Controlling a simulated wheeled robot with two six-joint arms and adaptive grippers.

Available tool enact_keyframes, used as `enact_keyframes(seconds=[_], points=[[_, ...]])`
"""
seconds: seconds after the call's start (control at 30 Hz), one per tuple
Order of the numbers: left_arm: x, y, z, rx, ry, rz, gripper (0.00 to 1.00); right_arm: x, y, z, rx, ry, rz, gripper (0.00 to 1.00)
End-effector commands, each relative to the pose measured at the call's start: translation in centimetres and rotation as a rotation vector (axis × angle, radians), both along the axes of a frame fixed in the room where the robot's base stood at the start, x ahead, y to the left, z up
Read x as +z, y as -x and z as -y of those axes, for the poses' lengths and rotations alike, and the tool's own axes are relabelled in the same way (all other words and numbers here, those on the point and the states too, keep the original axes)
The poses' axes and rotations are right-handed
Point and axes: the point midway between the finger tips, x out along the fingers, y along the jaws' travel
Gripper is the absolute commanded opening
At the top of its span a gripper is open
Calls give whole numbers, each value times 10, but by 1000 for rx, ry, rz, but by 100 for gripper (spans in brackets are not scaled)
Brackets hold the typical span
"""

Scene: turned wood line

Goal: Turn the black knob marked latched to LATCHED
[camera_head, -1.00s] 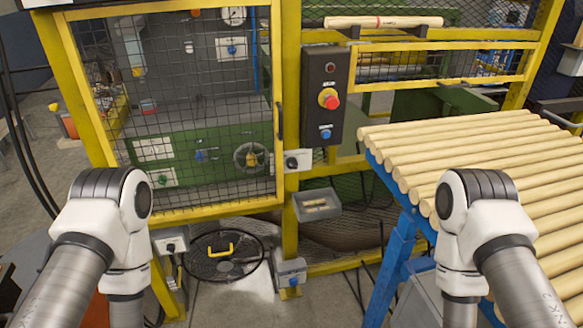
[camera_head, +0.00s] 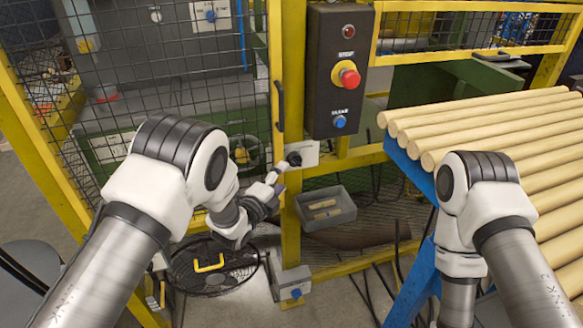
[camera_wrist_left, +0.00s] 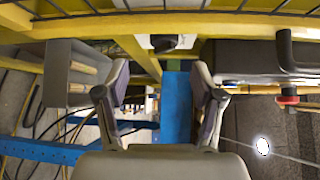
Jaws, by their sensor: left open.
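The black knob (camera_head: 294,159) sits on a pale plate (camera_head: 309,153) on the yellow post, right of the mesh door. It also shows at the top of the left wrist view as a dark knob (camera_wrist_left: 163,43) on its plate. Its marking is too small to read. My left gripper (camera_head: 275,178) is just below and left of the knob in the head view, apart from it. In the left wrist view its two fingers are spread and empty, with the knob beyond the gap between them. My right arm hangs at the right, its gripper out of view.
Above the knob is a black control box (camera_head: 338,75) with a red stop button (camera_head: 346,75) and blue button. A grey tray (camera_head: 327,209) holding wood pieces is below right. The rack of wooden rods (camera_head: 500,130) stands right. A door handle (camera_head: 279,106) is close by.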

Motion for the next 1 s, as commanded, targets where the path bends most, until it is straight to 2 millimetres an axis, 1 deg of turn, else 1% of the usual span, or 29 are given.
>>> enact_keyframes(seconds=[0.13,0.3,0.4,0.53,0.73,0.77,0.8,0.87,0.9,0.93,1.0], points=[[3,-17,8,2,3,3,68,7,0,0,0,0,0,0],[-1,-47,22,3,3,1,68,11,0,0,0,0,1,0],[-3,-59,28,2,3,0,68,12,0,0,0,0,1,0],[-4,-67,32,3,3,-2,68,12,0,0,0,0,1,0],[-5,-68,32,3,2,-3,68,12,0,0,0,0,0,0],[-5,-68,32,3,3,-3,64,12,0,0,0,0,0,0],[-5,-68,32,3,3,-3,50,12,0,0,0,0,0,0],[-5,-68,32,3,3,-3,29,12,0,0,0,0,1,0],[-5,-68,32,3,3,-3,15,12,0,0,0,0,1,0],[-5,-68,32,4,2,-3,7,12,0,0,0,0,1,0],[-5,-68,32,4,2,-3,8,12,0,0,0,0,1,0]])
